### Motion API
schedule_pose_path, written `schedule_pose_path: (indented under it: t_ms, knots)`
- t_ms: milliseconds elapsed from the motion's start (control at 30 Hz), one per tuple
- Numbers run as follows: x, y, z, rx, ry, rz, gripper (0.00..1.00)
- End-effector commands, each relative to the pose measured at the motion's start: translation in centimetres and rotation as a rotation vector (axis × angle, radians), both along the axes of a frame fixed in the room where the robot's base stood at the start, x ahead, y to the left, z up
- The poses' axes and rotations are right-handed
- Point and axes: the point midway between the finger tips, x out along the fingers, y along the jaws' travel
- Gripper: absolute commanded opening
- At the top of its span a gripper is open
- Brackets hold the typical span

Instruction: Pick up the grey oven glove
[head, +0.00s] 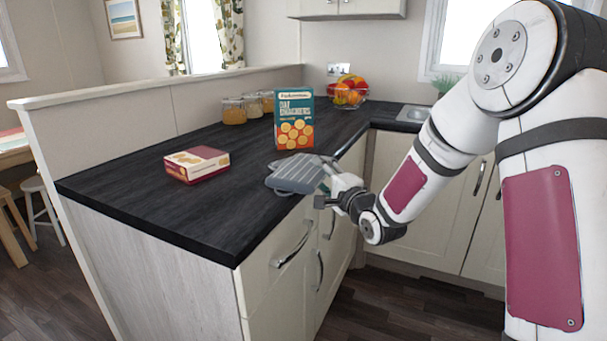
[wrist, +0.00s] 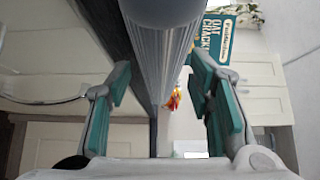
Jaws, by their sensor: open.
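The grey oven glove (head: 292,173), with pale stripes, lies on the dark worktop at its front edge, below the orange and teal cracker box. My gripper (head: 328,188) is at the glove's right end, by the worktop edge, and partly hides that end. In the wrist view the glove (wrist: 163,45) shows as a grey ribbed shape coming down from the top between the two teal-padded fingers. My gripper (wrist: 165,92) is open there, with a visible gap on each side of the glove. I cannot tell how deep the glove sits between the fingers.
The cracker box (head: 294,120) stands upright just behind the glove. A low red and cream box (head: 196,164) lies to the left. Several jars (head: 234,111) and a fruit bowl (head: 350,95) stand farther back. Drawer and cupboard handles (head: 293,246) stick out below the worktop edge.

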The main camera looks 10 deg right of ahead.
Motion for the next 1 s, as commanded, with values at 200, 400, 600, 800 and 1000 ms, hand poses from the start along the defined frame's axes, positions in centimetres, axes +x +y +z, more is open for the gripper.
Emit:
schedule_pose_path:
  t_ms: [200, 400, 600, 800, 1000]
  knots:
    - [0.0, 0.0, 0.0, 0.000, 0.000, 0.000, 0.43]
    - [0.0, 0.0, 0.0, 0.000, 0.000, 0.000, 0.00]
    - [0.0, 0.0, 0.0, 0.000, 0.000, 0.000, 0.00]
    - [0.0, 0.0, 0.3, 0.000, -0.001, 0.000, 0.00]
    - [0.0, 0.0, 2.1, -0.001, -0.002, 0.000, 0.00]
